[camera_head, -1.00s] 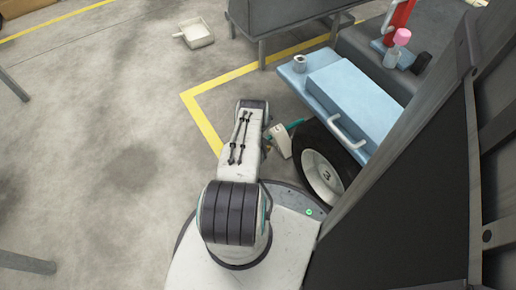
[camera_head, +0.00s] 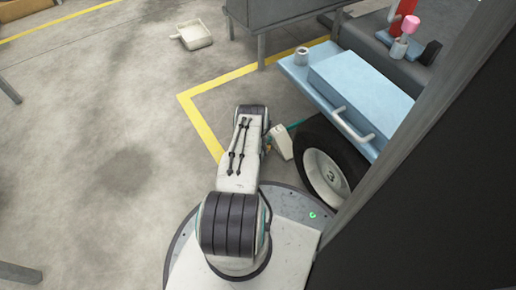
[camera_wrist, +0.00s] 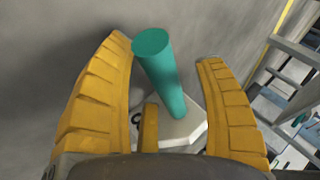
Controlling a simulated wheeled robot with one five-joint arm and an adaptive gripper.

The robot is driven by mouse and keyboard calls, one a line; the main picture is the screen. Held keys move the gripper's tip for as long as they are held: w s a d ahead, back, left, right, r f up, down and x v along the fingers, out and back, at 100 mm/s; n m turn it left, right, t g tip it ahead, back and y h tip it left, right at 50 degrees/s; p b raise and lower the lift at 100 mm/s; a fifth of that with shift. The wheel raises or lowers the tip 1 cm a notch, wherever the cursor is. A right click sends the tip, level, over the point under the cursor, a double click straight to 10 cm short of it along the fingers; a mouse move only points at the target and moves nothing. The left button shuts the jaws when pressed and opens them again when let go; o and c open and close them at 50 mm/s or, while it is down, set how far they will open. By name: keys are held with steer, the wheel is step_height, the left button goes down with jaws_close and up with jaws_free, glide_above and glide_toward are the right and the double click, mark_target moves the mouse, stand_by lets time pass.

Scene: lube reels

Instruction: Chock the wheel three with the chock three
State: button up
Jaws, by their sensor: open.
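The chock, a white block (camera_head: 283,142) with a teal handle (camera_head: 297,124), is on the floor close beside the tyre of the wheel (camera_head: 325,170). I cannot tell whether the two touch. The wheel has a dark tyre and a pale hub and is under the blue cart. In the wrist view, my gripper (camera_wrist: 172,75) is open, with its yellow fingers on either side of the teal handle (camera_wrist: 160,72). The handle's end is nearer the left finger. The white block (camera_wrist: 180,130) shows below it, partly hidden. In the head view my arm hides most of the gripper.
The blue cart (camera_head: 360,95) overhangs the wheel, with a metal cup (camera_head: 301,57) on its corner. A dark upright panel (camera_head: 445,200) closes off the right. A white dustpan-like tray (camera_head: 194,35) lies far off.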

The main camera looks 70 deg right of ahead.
steer(key=shift+c, duration=0.2)
jaws_close()
stand_by(0.6)
steer(key=shift+s, duration=0.1)
